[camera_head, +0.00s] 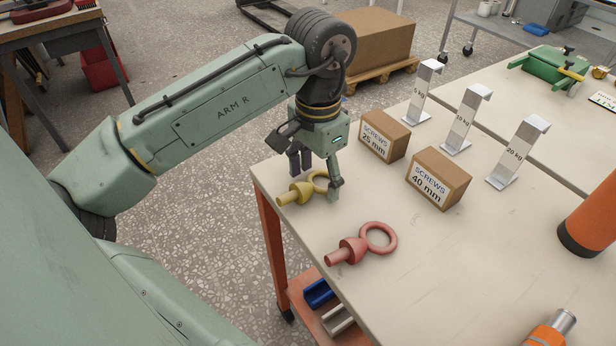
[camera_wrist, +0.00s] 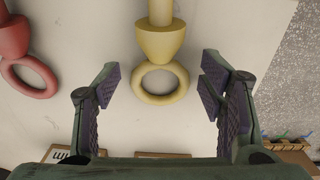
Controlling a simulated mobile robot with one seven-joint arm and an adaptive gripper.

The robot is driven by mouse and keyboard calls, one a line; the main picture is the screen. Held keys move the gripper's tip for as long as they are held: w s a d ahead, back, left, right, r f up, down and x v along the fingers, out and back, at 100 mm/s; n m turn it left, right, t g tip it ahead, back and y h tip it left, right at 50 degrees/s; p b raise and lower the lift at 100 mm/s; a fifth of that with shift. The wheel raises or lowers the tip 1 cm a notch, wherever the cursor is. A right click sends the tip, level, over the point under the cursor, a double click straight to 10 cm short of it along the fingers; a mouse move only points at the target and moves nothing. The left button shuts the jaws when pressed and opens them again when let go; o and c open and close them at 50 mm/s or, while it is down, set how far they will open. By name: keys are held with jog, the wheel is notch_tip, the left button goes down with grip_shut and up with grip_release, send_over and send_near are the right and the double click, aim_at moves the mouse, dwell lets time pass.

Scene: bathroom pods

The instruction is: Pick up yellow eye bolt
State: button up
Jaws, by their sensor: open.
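The yellow eye bolt (camera_head: 297,192) lies on the table near its left corner in the head view. In the wrist view the yellow eye bolt (camera_wrist: 160,44) is at the top middle, with its ring toward my gripper. My gripper (camera_head: 318,178) is over the ring end of the bolt, pointing down. In the wrist view my gripper (camera_wrist: 161,95) is open, with one finger on each side of the ring and gaps on both sides. No finger visibly touches the bolt there. In the head view a finger hides part of the ring.
A red eye bolt (camera_head: 361,245) lies close by, nearer the front. Two screw boxes (camera_head: 384,136) (camera_head: 438,179) stand to the right of my gripper. Several metal weight stands (camera_head: 467,120) are behind them. The table (camera_head: 430,270) is bare toward the front.

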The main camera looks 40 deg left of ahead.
jog(key=shift+f, duration=0.2)
jog(key=shift+c, duration=0.6)
jog(key=c, duration=1.2)
jog(key=shift+c, duration=0.4)
jog(key=shift+r, duration=0.1)
